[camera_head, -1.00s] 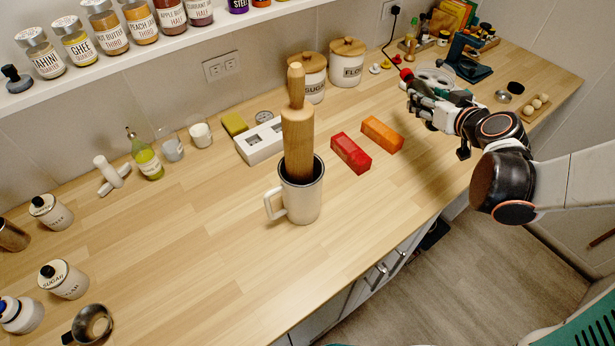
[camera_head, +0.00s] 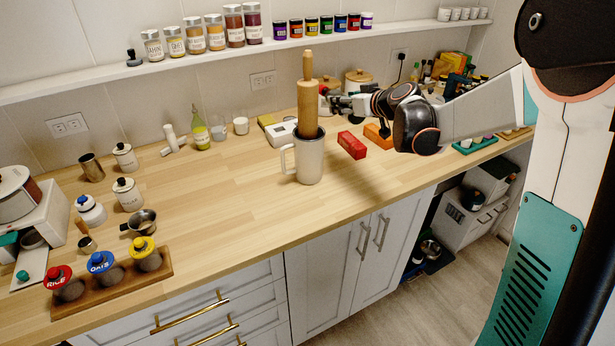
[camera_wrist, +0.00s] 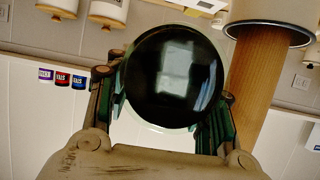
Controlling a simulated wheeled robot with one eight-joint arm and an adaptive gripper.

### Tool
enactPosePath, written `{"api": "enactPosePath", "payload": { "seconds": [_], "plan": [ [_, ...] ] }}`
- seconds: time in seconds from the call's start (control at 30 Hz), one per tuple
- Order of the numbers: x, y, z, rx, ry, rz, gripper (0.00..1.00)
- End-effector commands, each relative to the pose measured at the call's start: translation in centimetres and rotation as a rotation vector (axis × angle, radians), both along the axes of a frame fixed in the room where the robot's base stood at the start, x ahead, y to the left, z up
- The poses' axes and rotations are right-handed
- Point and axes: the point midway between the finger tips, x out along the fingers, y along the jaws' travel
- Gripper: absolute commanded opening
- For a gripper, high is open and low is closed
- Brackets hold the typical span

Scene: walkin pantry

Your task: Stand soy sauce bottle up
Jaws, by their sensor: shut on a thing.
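My gripper (camera_head: 345,103) is shut on the soy sauce bottle, above the counter just right of the mug. In the wrist view, the bottle's dark, glossy round end (camera_wrist: 172,75) faces the camera between the two fingers, so it points along the gripper and is not upright. The rest of the bottle is hidden behind that end. In the head view, the gripper is small and the bottle is hard to make out against the canisters.
A white mug (camera_head: 309,160) holding a wooden rolling pin (camera_head: 308,108) stands close left of the gripper. A red box (camera_head: 352,145) and an orange box (camera_head: 378,136) lie below the arm. Canisters (camera_head: 357,80) stand behind. The front middle of the counter (camera_head: 230,200) is clear.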

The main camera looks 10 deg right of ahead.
Motion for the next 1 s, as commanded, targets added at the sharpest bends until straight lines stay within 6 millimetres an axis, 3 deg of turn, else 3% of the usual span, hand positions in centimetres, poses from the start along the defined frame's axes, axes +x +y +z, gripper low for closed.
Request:
{"api": "enactPosePath", "payload": {
  "seconds": [0.6,1.0],
  "plan": [
    [0.1,0.0,-13.0,0.000,-0.001,-0.001,0.00],
    [0.0,0.0,-16.2,0.000,-0.001,-0.001,0.00]
  ]
}}
